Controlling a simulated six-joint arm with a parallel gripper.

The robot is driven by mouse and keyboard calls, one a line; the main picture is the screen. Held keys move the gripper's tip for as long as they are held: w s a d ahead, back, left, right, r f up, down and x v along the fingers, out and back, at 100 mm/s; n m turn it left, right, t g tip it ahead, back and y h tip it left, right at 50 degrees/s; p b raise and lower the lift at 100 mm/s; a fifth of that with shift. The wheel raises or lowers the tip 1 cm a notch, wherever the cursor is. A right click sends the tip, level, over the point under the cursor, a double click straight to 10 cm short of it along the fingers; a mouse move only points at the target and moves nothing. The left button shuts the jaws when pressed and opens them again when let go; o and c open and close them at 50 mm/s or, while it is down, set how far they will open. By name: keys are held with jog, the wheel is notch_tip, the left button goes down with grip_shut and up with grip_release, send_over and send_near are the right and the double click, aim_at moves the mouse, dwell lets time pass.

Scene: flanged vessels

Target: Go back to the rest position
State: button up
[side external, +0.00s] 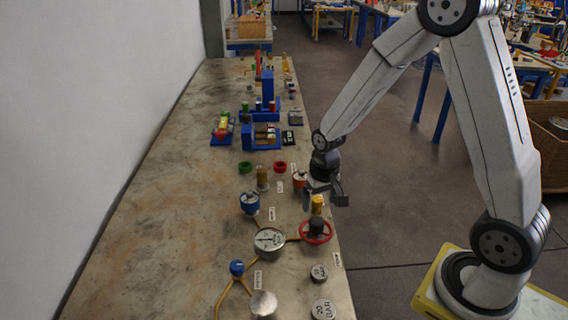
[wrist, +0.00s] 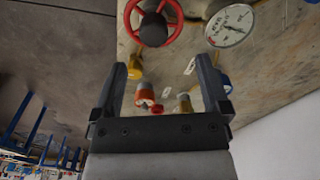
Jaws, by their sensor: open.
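My gripper (side external: 326,197) hangs at the right edge of the bench, beside an orange-and-white vessel. It is open with nothing between its fingers in the wrist view (wrist: 165,88). A red handwheel (side external: 316,231) and a round dial gauge (side external: 269,241) stand nearer the camera. The handwheel (wrist: 153,20) and gauge (wrist: 229,25) also show at the top of the wrist view. The orange-and-white vessel (wrist: 145,95) shows beyond the fingers, apart from them. A yellow cylinder (side external: 318,204) stands close to my gripper in the side view.
A blue-topped vessel (side external: 249,203) and a small blue knob (side external: 237,268) stand on the bench (side external: 170,190). Blue fixtures (side external: 262,137) stand farther back. Round weights (side external: 323,308) lie at the front. A white wall (side external: 85,100) borders the left. The bench's left half is clear.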

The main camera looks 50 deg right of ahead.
jog(key=s+a+r+n+t, duration=0.2)
jog(key=s+a+r+n, duration=0.2)
jog(key=s, duration=0.4)
jog(key=shift+s+a+r+n, duration=0.25)
jog(key=shift+a+r+n, duration=0.15)
jog(key=shift+a+r, duration=0.5)
